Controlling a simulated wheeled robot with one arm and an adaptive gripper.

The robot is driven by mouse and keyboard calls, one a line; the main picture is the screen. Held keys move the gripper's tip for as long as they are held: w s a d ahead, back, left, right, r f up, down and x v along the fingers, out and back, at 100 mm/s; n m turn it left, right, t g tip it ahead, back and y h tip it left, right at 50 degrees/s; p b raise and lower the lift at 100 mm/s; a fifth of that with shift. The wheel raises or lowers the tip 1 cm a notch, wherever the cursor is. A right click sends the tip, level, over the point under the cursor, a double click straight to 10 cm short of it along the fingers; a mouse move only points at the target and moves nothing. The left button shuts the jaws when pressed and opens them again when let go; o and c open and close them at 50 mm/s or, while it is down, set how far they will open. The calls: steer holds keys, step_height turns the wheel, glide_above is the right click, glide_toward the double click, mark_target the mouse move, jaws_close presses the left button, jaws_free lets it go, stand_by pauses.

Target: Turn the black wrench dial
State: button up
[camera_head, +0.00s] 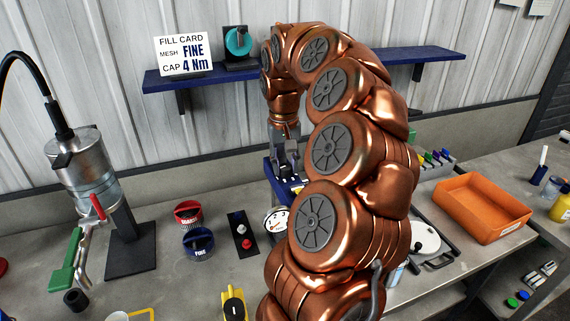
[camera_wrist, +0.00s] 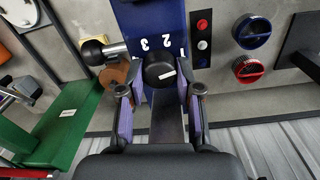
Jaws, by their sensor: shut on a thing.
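The black wrench dial (camera_wrist: 160,70) is a round black knob with a short white mark, in the middle of the wrist view. It sits on a blue body (camera_wrist: 150,22) with white numerals, of which 2 and 3 are clearest. My gripper (camera_wrist: 160,96) has a finger on each side of the dial and is shut on it. The white mark lies on the side of the knob toward the right finger. In the head view my gripper (camera_head: 286,168) is down at the blue body (camera_head: 272,176), and the dial itself is hidden there.
A round white gauge (camera_head: 274,222), a switch panel (camera_head: 242,236), a red cap (camera_head: 187,211) and a blue cap (camera_head: 198,242) stand nearby. An orange tray (camera_head: 482,207) is at right.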

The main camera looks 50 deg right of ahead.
jaws_close()
